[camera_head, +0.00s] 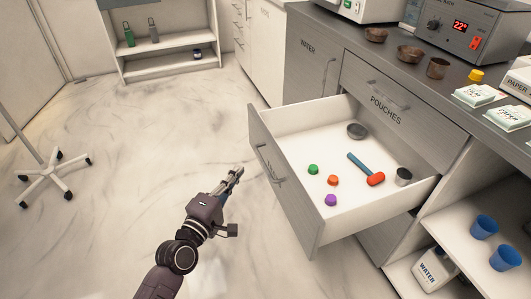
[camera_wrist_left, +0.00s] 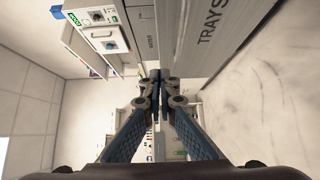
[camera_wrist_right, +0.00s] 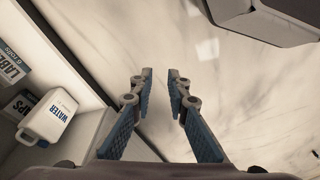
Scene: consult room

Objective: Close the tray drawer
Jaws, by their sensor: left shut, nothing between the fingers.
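The tray drawer (camera_head: 290,195) is pulled far out of the counter in the head view, its front facing left with a bar handle (camera_head: 270,165). In the left wrist view its grey front (camera_wrist_left: 225,60) reads TRAYS. My left gripper (camera_head: 238,171) is shut and empty, in front of the drawer front and to the left of the handle, with a gap showing between them. Its closed fingers also show in the left wrist view (camera_wrist_left: 160,76). My right gripper (camera_wrist_right: 160,74) is open and empty above the floor; it is outside the head view.
The drawer holds a metal bowl (camera_head: 357,131), a red-headed hammer (camera_head: 375,179), a metal cup (camera_head: 403,176) and several small coloured pieces. A closed POUCHES drawer (camera_head: 380,95) is above it. Open shelves with blue cups (camera_head: 484,226) stand at right. Floor at left is mostly clear.

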